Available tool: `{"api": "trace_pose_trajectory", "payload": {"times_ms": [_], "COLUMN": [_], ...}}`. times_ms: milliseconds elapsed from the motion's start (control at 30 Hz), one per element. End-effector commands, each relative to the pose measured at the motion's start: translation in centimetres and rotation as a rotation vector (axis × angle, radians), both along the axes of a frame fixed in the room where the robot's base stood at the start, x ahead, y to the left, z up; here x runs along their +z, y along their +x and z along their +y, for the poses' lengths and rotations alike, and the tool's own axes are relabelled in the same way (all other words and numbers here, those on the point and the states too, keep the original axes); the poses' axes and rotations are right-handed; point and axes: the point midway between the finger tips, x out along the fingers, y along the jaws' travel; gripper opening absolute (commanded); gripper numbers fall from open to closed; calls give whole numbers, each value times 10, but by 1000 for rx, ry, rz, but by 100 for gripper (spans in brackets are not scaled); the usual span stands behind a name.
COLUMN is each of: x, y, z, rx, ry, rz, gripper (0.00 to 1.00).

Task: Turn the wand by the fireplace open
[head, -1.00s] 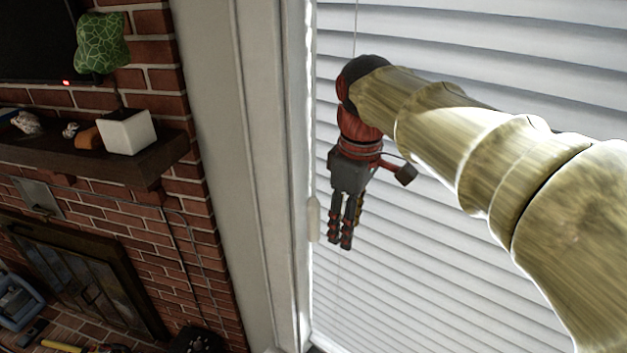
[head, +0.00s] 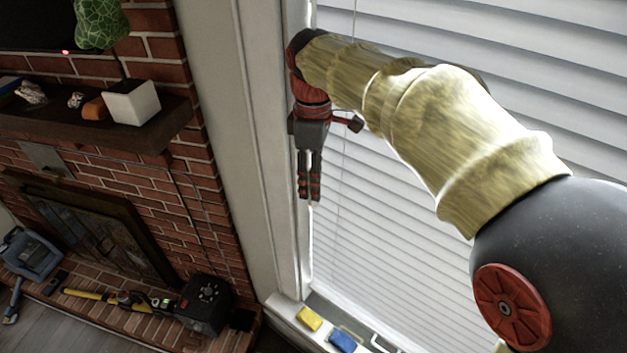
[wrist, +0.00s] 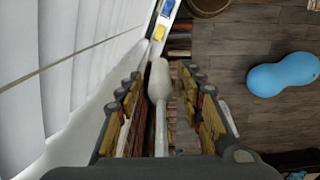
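The wand shows in the wrist view as a pale rod with a thicker, rounded end (wrist: 160,82). It lies between the two fingers of my gripper (wrist: 163,88), with visible gaps on both sides, so the gripper looks open around it. In the head view my gripper (head: 309,190) points down at the left edge of the window, in front of the white blinds (head: 400,230). There its fingers look close together from the side, and I cannot make out the wand behind them.
The white window frame (head: 240,150) is just left of my gripper. A brick fireplace (head: 90,235) and its mantel (head: 70,125) are farther left. A yellow block (head: 309,318) and a blue block (head: 342,341) lie on the sill. A blue rounded object (wrist: 284,74) is on the floor.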

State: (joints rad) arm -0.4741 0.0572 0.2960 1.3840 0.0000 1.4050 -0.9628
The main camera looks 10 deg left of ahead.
Motion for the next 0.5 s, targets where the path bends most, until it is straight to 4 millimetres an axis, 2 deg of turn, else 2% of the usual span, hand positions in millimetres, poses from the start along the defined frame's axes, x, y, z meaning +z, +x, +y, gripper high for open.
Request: {"api": "trace_pose_trajectory", "payload": {"times_ms": [167, 400, 500], "x": [-10, -11, -11], "y": [0, 0, 0], "z": [0, 0, 0], "rx": [-1, -1, -1], "ry": [0, 0, 0], "rz": [0, -1, -1], "gripper": [38, 38, 33]}}
